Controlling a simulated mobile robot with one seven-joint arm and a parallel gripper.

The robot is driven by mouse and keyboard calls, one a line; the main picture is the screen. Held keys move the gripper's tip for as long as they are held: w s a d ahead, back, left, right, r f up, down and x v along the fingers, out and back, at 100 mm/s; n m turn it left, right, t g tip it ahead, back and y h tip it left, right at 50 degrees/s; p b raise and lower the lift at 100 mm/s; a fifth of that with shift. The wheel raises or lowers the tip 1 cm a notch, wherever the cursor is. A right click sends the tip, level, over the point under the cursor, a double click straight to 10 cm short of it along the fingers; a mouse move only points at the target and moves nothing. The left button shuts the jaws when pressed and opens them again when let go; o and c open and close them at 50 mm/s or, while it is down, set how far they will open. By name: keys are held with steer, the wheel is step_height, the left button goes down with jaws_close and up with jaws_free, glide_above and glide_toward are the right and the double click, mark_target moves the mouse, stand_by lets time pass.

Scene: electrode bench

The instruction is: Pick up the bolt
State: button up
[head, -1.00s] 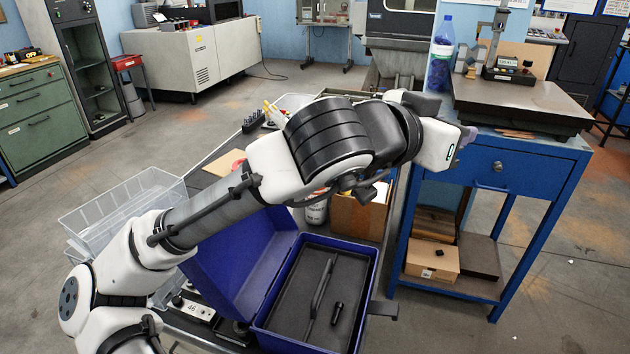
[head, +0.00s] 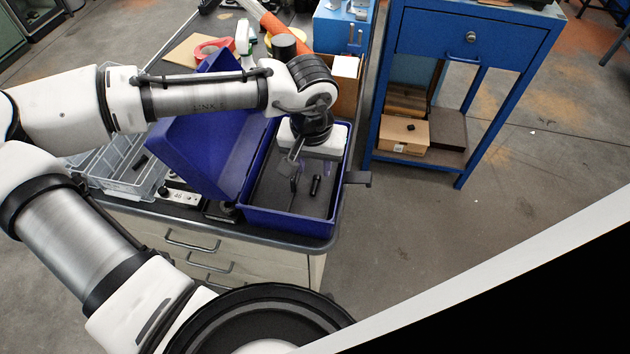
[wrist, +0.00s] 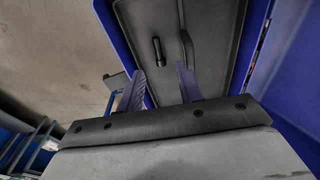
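The black bolt (head: 315,185) lies in the dark-lined blue case (head: 290,222) on the bench. It also shows in the wrist view (wrist: 157,50), upright in the picture with its wider head at the lower end. My gripper (head: 310,165) is over the case, just behind the bolt in the head view. In the wrist view its two fingers (wrist: 160,82) are spread apart with nothing between them, and the bolt lies beyond their tips. A longer dark tool (wrist: 188,50) lies beside the bolt.
The case's blue lid (head: 205,150) stands open on the left. A clear plastic bin (head: 125,165) is farther left. A cardboard box (head: 345,85) stands behind the case. A blue table (head: 470,40) is at the right, with open floor in front of it.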

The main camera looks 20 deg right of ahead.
steer(key=shift+w+d+f+p, duration=0.1)
steer(key=shift+f+p, duration=0.15)
steer(key=shift+f, duration=1.25)
steer(key=shift+w+d+f+p, duration=0.1)
steer(key=shift+f+p, duration=0.15)
steer(key=shift+f, duration=1.25)
jaws_close()
